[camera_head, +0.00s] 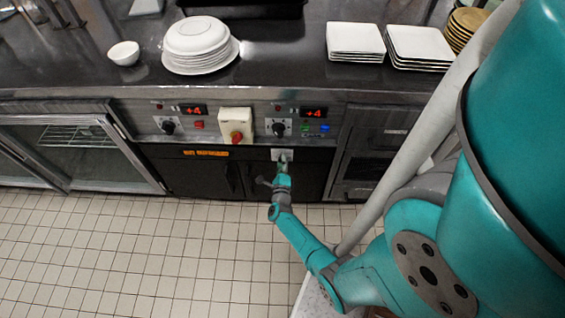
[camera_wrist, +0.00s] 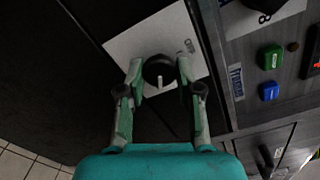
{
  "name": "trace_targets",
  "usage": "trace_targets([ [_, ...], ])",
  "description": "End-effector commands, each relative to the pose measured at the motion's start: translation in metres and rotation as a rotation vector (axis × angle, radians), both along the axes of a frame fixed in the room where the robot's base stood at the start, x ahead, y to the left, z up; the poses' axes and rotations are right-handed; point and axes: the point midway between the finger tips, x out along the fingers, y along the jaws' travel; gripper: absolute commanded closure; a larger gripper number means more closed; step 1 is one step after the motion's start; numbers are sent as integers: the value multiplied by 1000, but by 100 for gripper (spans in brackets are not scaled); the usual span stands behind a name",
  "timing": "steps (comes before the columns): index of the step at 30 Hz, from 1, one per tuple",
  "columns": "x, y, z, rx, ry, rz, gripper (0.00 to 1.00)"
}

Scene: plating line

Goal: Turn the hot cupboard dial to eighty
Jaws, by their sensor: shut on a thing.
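The dial (camera_wrist: 157,68) is a round black knob with a short white pointer mark, in the middle of the wrist view. It sits on a white square plate (camera_wrist: 128,45) with a small grey marking near one edge that is too small to read. The plate also shows in the head view (camera_head: 279,153), low on the dark cupboard front; there my gripper hides the knob. My gripper (camera_wrist: 160,72) has its two green fingers on either side of the knob, shut on it. In the head view my gripper (camera_head: 284,164) reaches the plate from below.
Above the plate are two black knobs (camera_head: 168,126) (camera_head: 278,128), red displays (camera_head: 193,111), a red switch on a cream box (camera_head: 236,124), and green and blue buttons (camera_wrist: 269,91). Plates (camera_head: 199,48) and a bowl (camera_head: 124,53) stand on the counter. The tiled floor (camera_head: 150,260) is clear.

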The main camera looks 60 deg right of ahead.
Motion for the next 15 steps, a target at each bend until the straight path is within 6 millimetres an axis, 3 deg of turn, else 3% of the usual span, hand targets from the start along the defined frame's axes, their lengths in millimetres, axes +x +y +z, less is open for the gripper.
trace_targets([
  [15,-1,0,-1,41,-92,-1,100],
])
